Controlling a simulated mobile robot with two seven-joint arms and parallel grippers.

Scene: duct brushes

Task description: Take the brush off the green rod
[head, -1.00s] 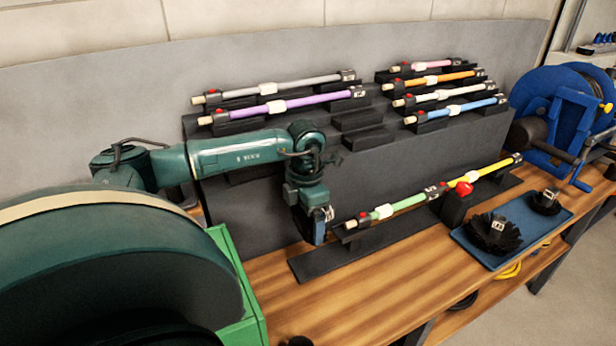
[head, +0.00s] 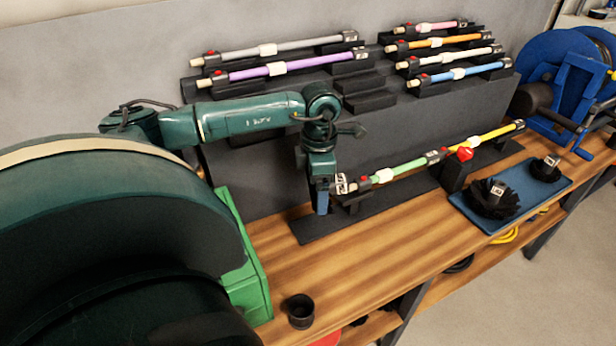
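The green rod (head: 402,170) lies in a black holder on a dark base plate, with a red button near its left end and a dark metal coupling at its right end. No brush bristles show on it. Two round black brushes with pale labels, a large one (head: 488,202) and a small one (head: 545,168), stand on a blue tray (head: 475,222) at the right. My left gripper (head: 322,205) points down beside the green rod's left end. Its fingers are too small and hidden to judge, and contact is unclear. My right gripper is out of view.
A yellow rod (head: 498,134) lies beyond the green one, past a black post with a red knob (head: 464,153). Several other coloured rods rest on the stepped rack behind. A black cup (head: 299,311) stands at the bench's front edge. The wooden bench (head: 390,245) is clear before the base plate.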

